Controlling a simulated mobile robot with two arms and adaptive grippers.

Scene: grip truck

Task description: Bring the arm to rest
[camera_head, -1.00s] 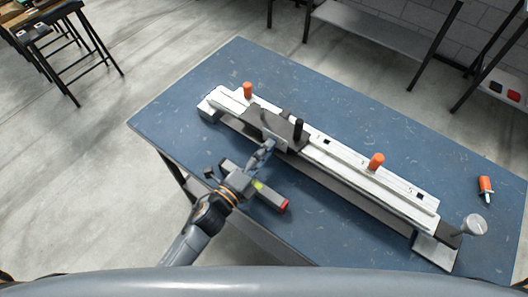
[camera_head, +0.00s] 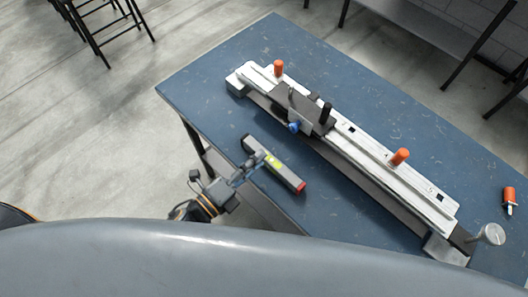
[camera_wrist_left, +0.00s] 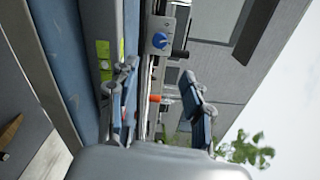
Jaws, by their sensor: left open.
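My left gripper (camera_head: 247,170) is at the near edge of the blue table (camera_head: 215,85) in the head view, just beside a grey bar with a yellow-green label and a red end (camera_head: 283,172). In the left wrist view my left gripper (camera_wrist_left: 160,85) has its two fingers spread apart with nothing held between them. Beyond the fingers the wrist view shows a blue knob (camera_wrist_left: 160,41), which also shows on the dark sliding carriage of the long white rail (camera_head: 375,165). My right gripper is not in view.
An orange-handled tool (camera_head: 509,197) lies at the table's right, near a round silver knob (camera_head: 492,234). The table's far left corner is clear. Black-legged stools stand at upper left.

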